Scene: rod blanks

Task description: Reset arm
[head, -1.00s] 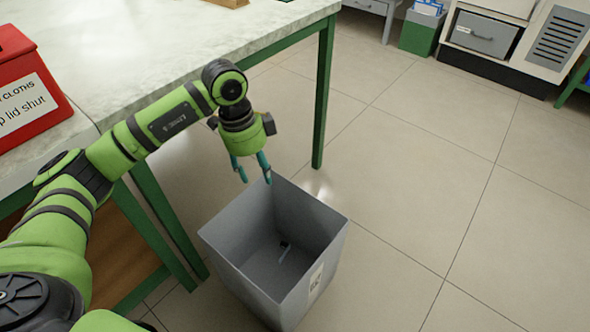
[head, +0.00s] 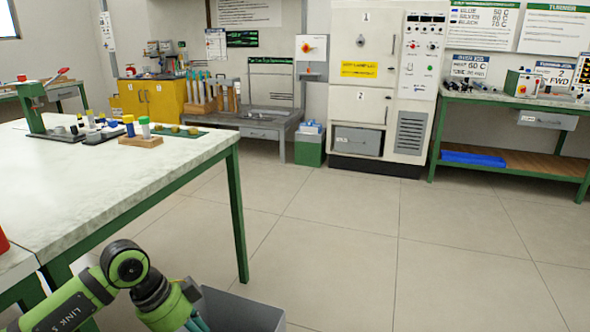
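My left arm, green with black joints, comes in at the bottom left of the head view. I see nothing held in the visible part. My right gripper is not in view.
A marble-topped bench (head: 120,185) with green legs stands at the left, bearing a green press (head: 45,110) and a wooden block (head: 140,141). A white cabinet (head: 380,80), a grey low bench (head: 255,122) and a green workbench (head: 510,105) line the back. The floor (head: 350,240) between is clear.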

